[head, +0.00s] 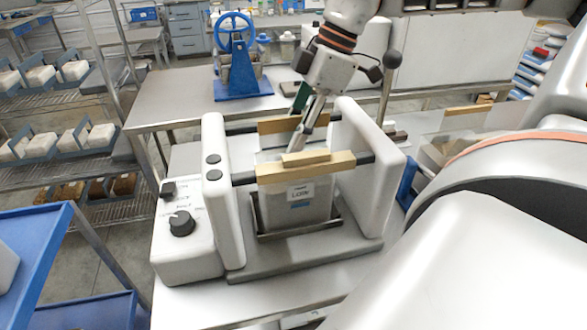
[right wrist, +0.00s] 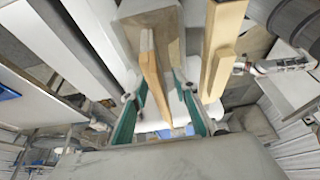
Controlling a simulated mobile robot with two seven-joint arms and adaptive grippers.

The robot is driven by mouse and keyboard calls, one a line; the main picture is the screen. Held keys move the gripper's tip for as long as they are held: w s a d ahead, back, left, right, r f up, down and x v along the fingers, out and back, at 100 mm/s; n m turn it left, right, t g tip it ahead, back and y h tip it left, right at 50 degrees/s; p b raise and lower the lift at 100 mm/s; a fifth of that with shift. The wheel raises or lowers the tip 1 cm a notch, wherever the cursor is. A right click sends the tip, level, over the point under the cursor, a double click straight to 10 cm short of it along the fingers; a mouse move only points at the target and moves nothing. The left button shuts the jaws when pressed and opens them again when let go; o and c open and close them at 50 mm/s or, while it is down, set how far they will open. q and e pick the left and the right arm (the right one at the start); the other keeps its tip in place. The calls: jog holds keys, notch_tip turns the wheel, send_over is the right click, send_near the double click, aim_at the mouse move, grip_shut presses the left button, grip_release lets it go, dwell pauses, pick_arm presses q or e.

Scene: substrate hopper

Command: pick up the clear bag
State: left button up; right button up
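The clear bag (head: 290,215) hangs upright in the white machine, with a printed label on its front. A light wooden bar (head: 306,172) with a small block on it runs along its front top edge. A second wooden bar (head: 279,125) stands behind. My right gripper (head: 308,118) reaches down from above, behind the front bar and close to the rear one. In the right wrist view, its green-padded fingers (right wrist: 160,98) are apart on either side of a wooden bar (right wrist: 152,75), with gaps visible. The fingertips are partly hidden in the head view. My left gripper is not in view.
The machine's white side panels (head: 367,165) stand close on both sides of the bag, joined by dark rods. A control box with a knob (head: 181,223) is at left. A blue hand-wheel device (head: 237,60) stands on the table behind.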

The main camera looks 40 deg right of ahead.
grip_shut()
jog(key=shift+w+r, duration=0.1)
jog(key=shift+r+p, duration=0.4)
jog(key=shift+p, duration=0.25)
jog(key=shift+r, duration=0.3)
notch_tip(320, 180, up, 27)
jog(key=p, duration=0.1)
jog(key=shift+r, duration=0.1)
